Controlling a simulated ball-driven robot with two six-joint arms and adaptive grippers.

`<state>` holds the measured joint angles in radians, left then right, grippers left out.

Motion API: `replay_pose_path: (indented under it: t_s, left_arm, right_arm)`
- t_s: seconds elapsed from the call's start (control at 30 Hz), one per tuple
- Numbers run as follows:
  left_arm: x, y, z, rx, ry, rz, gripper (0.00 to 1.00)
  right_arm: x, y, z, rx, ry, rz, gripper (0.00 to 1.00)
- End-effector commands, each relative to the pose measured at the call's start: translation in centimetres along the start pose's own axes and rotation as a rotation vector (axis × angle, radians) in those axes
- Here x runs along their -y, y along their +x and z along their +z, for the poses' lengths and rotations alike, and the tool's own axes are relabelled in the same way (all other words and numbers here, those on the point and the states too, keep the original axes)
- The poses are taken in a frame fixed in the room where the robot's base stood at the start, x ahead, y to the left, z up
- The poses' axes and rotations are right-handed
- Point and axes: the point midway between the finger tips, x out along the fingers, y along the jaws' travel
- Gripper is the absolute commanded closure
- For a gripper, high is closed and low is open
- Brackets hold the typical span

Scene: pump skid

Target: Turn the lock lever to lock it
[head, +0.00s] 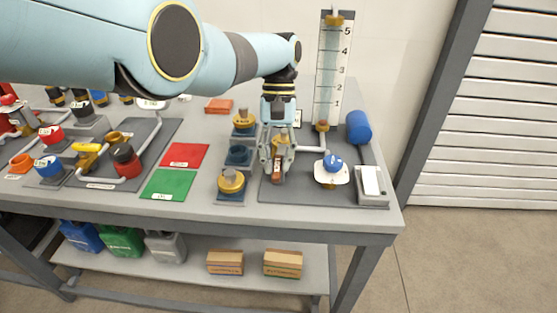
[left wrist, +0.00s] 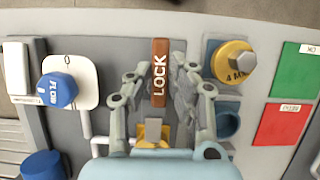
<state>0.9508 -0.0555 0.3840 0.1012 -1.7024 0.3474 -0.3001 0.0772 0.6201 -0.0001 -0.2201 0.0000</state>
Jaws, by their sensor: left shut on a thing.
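The lock lever is a brown-orange bar marked LOCK (left wrist: 159,72). In the left wrist view it points straight up the picture, away from a yellow base piece (left wrist: 153,132). In the head view the lever (head: 278,178) shows low between the fingers, over the grey plate at the table's right part. My left gripper (head: 277,163) comes down on it from above and is shut on it. In the left wrist view the fingers (left wrist: 159,80) lie on both sides of the lever. My right gripper is not in view.
A blue FLOW knob (head: 333,162) on a white dial stands right of the lever. Brass-topped plugs in blue holders (head: 231,182) stand close left. Behind are a tall level gauge (head: 331,75) and a blue cylinder (head: 358,127). Green (head: 169,184) and red mats lie further left.

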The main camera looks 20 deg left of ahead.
Motion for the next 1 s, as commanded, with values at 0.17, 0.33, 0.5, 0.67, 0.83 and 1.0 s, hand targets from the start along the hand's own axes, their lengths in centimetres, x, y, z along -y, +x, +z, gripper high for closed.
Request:
replay_pose_path:
  t_s: [0.17, 0.33, 0.5, 0.67, 0.83, 1.0]
  left_arm:
    - [0.05, -0.07, -0.09, -0.004, 0.028, -0.011, 1.00]
    - [0.06, -0.09, -0.08, -0.004, 0.036, -0.014, 1.00]
    - [0.06, -0.10, -0.08, -0.004, 0.036, -0.014, 1.00]
    - [0.06, -0.10, -0.08, -0.004, 0.036, -0.014, 0.73]
    - [0.07, -0.06, -0.05, -0.003, 0.035, -0.014, 0.59]
    - [0.07, -0.05, -0.04, -0.002, 0.034, -0.014, 0.59]
  right_arm:
    - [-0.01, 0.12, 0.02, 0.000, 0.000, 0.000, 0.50]
    - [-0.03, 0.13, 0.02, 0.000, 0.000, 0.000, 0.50]
    - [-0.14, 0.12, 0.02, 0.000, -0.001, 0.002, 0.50]
    - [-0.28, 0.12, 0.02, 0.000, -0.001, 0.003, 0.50]
    - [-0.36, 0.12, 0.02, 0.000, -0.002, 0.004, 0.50]
    - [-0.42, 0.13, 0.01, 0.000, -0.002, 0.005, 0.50]
